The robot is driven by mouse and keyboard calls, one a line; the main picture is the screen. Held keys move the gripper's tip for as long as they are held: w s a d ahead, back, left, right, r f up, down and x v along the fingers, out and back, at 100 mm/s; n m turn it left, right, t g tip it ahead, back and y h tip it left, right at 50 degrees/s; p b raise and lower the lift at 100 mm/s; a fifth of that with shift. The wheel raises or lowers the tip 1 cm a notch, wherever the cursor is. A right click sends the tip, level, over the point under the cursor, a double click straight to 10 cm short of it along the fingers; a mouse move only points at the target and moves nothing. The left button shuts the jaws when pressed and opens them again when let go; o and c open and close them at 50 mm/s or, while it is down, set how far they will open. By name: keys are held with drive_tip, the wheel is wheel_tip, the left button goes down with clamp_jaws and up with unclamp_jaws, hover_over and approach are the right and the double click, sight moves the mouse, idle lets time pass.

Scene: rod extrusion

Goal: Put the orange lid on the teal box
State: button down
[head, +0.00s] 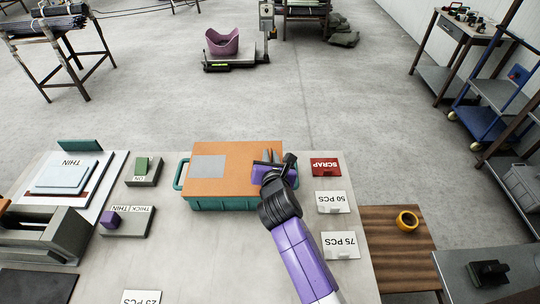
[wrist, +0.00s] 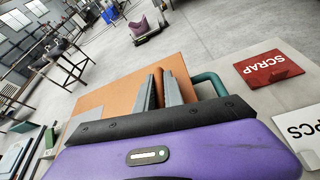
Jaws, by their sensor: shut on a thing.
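The orange lid (head: 233,182) lies over the top of the teal box (head: 225,204), covering its opening, with a grey rectangle on the lid's upper face. The box's teal side and left handle show below and beside the lid. I cannot tell whether the lid sits fully flush. My gripper (head: 271,156) is over the right part of the lid. In the wrist view its two grey fingers (wrist: 160,88) are shut on a narrow orange-brown upright piece that looks like part of the lid (wrist: 112,98). The teal right handle (wrist: 211,82) shows beside them.
Red SCRAP (head: 325,167), white 50 PCS (head: 332,202) and 75 PCS (head: 340,245) signs stand right of the box. Switch blocks (head: 144,172) and a THIN stack (head: 70,174) are to the left. Bare bench lies in front of the box.

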drive_tip(key=c, duration=1.4)
unclamp_jaws()
drive_tip(key=shift+o, duration=0.2)
drive_tip(key=shift+v, duration=3.95)
